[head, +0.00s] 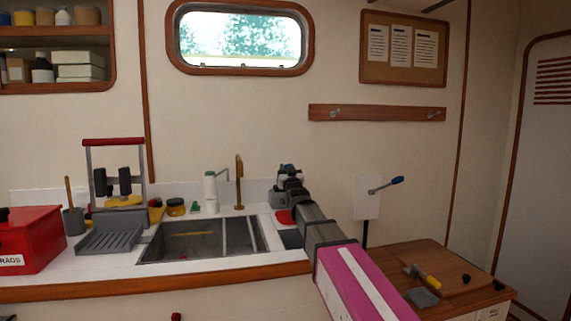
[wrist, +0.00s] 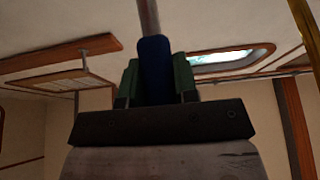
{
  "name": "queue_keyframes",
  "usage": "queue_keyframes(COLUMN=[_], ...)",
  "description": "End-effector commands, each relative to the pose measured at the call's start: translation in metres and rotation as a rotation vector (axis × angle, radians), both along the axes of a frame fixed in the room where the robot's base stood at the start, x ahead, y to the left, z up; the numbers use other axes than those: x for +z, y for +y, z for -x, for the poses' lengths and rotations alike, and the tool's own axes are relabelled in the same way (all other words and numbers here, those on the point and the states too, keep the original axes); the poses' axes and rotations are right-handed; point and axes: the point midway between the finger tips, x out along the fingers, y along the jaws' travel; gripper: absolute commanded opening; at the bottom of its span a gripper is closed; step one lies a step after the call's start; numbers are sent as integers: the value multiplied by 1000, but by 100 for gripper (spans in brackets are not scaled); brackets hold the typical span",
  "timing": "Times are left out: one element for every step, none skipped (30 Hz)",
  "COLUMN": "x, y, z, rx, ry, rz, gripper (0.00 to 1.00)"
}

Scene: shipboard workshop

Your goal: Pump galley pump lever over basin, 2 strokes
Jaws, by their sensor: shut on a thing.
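My gripper (head: 290,168) is at the right rear of the sink basin (head: 153,252), near the back wall. In the wrist view my gripper (wrist: 156,80) has its green fingers shut on the blue grip of the pump lever (wrist: 154,65). A grey rod runs out from the grip to the top edge of that view. In the head view the grip is hidden by my gripper, and I cannot make out where the rod joins the pump. A brass spout (head: 239,182) stands upright behind the basin.
A white bottle-like thing (head: 211,192) stands left of the spout. A wooden bench (head: 450,262) with tools is at right.

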Motion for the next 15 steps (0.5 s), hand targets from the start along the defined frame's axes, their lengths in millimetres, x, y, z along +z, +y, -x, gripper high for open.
queue_keyframes(x=[-9, -12, -15, -18, -21, -24, -26, -29, -32, -33, -35, -37, -38, -40, -41], y=[-1, -1, -2, -2, -3, -3, -3, -4, -4, -4, -4, -5, -5, -5, -5], z=[3, 5, 7, 8, 9, 10, 12, 12, 13, 14, 15, 16, 16, 17, 17], rx=[0, 0, 0, 0, 0, 0, 0, 0, 0, 0, 0, 0, 0, 0, 0], ry=[-29, -51, -81, -100, -118, -143, -160, -176, -195, -209, -222, -237, -247, -257, -266], rz=[-8, -15, -23, -29, -34, -41, -46, -51, -56, -60, -64, -68, -71, -74, -77], gripper=[4, 4, 4, 4, 4, 4, 4, 4, 4, 4, 4, 4, 4, 4, 4])
